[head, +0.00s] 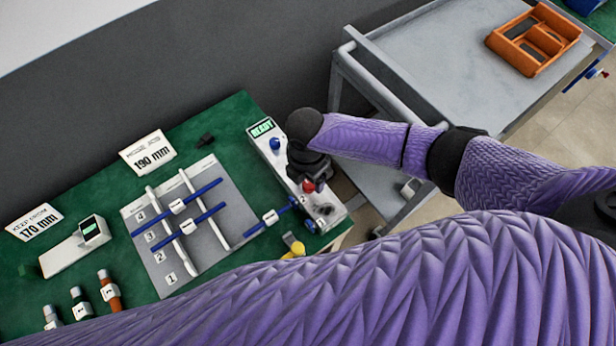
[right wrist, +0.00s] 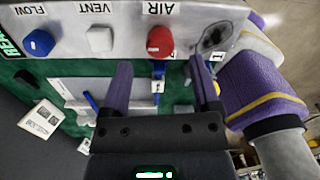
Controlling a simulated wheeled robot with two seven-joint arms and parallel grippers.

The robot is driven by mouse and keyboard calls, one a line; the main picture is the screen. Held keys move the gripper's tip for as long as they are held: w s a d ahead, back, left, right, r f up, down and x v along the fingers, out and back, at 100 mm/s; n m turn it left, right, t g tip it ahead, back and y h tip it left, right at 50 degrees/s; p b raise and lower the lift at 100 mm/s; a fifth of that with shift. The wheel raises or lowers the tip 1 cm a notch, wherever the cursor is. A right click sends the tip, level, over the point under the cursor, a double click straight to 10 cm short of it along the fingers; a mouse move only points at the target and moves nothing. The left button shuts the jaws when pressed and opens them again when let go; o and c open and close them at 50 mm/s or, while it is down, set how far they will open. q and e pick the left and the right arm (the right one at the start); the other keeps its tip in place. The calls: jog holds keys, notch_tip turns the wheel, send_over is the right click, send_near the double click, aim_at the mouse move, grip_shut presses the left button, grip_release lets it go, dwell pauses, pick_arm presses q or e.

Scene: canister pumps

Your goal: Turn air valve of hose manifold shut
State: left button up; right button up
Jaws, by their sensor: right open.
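The hose manifold is a white box (head: 262,147) with a lit READY display, at the right edge of the green bench. Its red air valve knob (head: 308,187) is partly hidden by my right gripper (head: 310,172) in the head view. In the right wrist view the red knob (right wrist: 160,42) shows under the AIR label. My right gripper (right wrist: 160,63) is open there, with its two fingers apart and the knob just beyond the gap between their tips. I see no contact with the knob. My left gripper is not in view.
A blue FLOW knob (right wrist: 38,43) and a white VENT knob (right wrist: 99,38) sit beside AIR on the panel. A grey board (head: 160,240) with blue rods lies left of the manifold. A grey cart (head: 440,65) with an orange tray (head: 535,60) stands behind right.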

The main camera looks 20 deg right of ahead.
aim_at(307, 184)
notch_tip(307, 184, up, 6)
jog(key=shift+w+f+p, duration=0.1)
jog(key=shift+p, duration=0.65)
jog(key=shift+r, duration=0.25)
jog(key=shift+a, duration=0.1)
